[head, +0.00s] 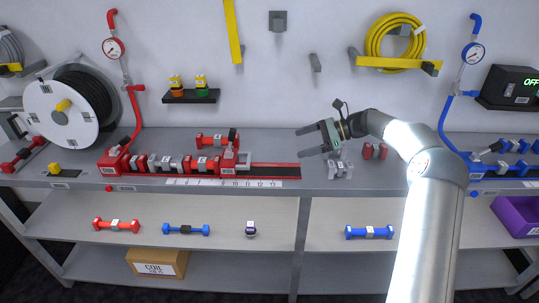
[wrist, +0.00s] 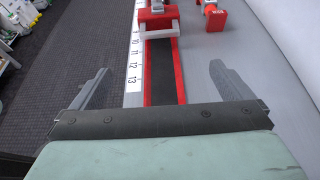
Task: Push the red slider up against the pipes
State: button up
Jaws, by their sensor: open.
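The red slider (head: 228,160) sits on the red-edged dark track (head: 275,170) on the bench, at the right end of a row of red and grey pipe pieces (head: 168,163). I cannot tell whether it touches them. In the wrist view the slider (wrist: 157,18) is at the top, with a light grey bar on its near side, and the empty track (wrist: 162,75) runs toward me. My gripper (head: 314,141) is open and empty, above the bench to the right of the slider. In the wrist view its two fingers (wrist: 158,85) stand apart on either side of the track.
A numbered scale (head: 225,183) runs along the track's front. A loose red pipe piece (head: 212,141) lies behind the row. Grey pieces (head: 340,170) and small red pieces (head: 375,151) lie right of the track. The track between slider and gripper is clear.

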aim_at(249, 159)
jog(key=p+x, duration=0.1)
jog(key=x, duration=1.5)
jog(key=shift+a+f+p, duration=0.2)
jog(key=shift+a+p, duration=0.1)
jog(key=shift+a, duration=0.05)
